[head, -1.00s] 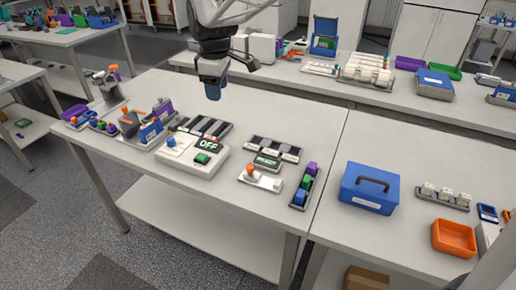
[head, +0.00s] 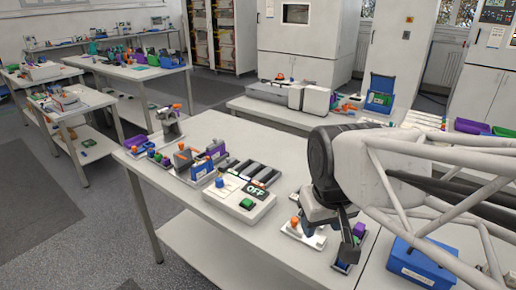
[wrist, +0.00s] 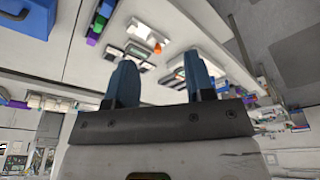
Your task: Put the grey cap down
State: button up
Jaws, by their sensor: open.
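I cannot pick out a grey cap in either view. My gripper (wrist: 160,78) is open in the wrist view, with two blue fingers apart and nothing visible between them. In the head view my gripper (head: 348,250) hangs over the right part of the work table, by the rack of coloured blocks, and partly hides it. The rack's purple block (head: 359,230) shows beside the fingers. A small white unit with an orange knob (head: 294,222) stands just left of my gripper. The knob also shows in the wrist view (wrist: 158,47), beyond the fingers.
A white box with an OFF display (head: 256,190) and a green button stands left of my gripper. Dark slotted cells (head: 250,172) lie behind it. A blue case (head: 420,262) sits at the right, partly behind my arm.

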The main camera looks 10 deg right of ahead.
jog(key=shift+s+d+f+m, duration=0.1)
jog(key=shift+s+f+m, duration=0.25)
jog(key=shift+s, duration=0.4)
jog(key=shift+s+d+f+m, duration=0.1)
jog(key=shift+s+f+m, duration=0.25)
jog(key=shift+s, duration=0.4)
